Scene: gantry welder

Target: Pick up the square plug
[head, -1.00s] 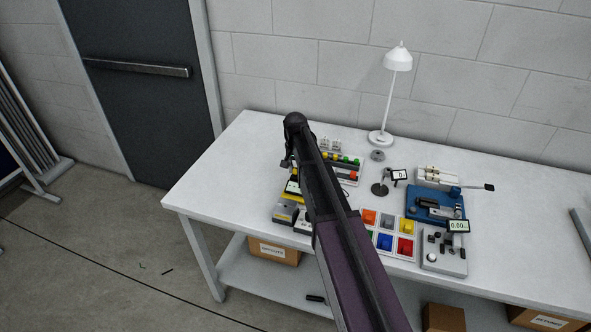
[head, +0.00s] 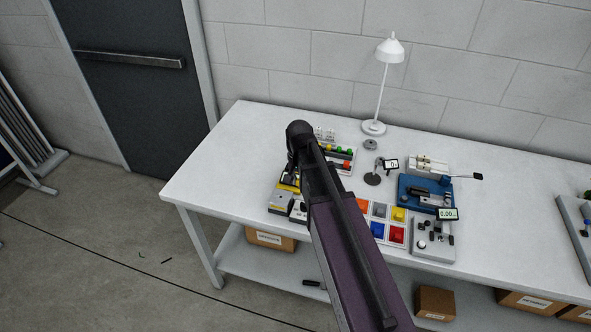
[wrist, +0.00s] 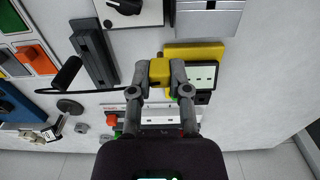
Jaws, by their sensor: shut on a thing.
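A small yellow squarish block, which looks to be the square plug (wrist: 160,72), sits between my fingertips in the wrist view. My gripper (wrist: 160,78) is shut on it, with one dark finger on each side. I cannot tell how far the plug is above the things below it. In the head view my arm hides the plug and the fingertips.
A yellow meter with a display (wrist: 202,76) lies right beside the plug in the wrist view. A dark slotted block (wrist: 94,52) is to the left. In the head view, coloured trays (head: 397,234), a blue fixture (head: 411,203) and a lamp (head: 374,127) share the bench.

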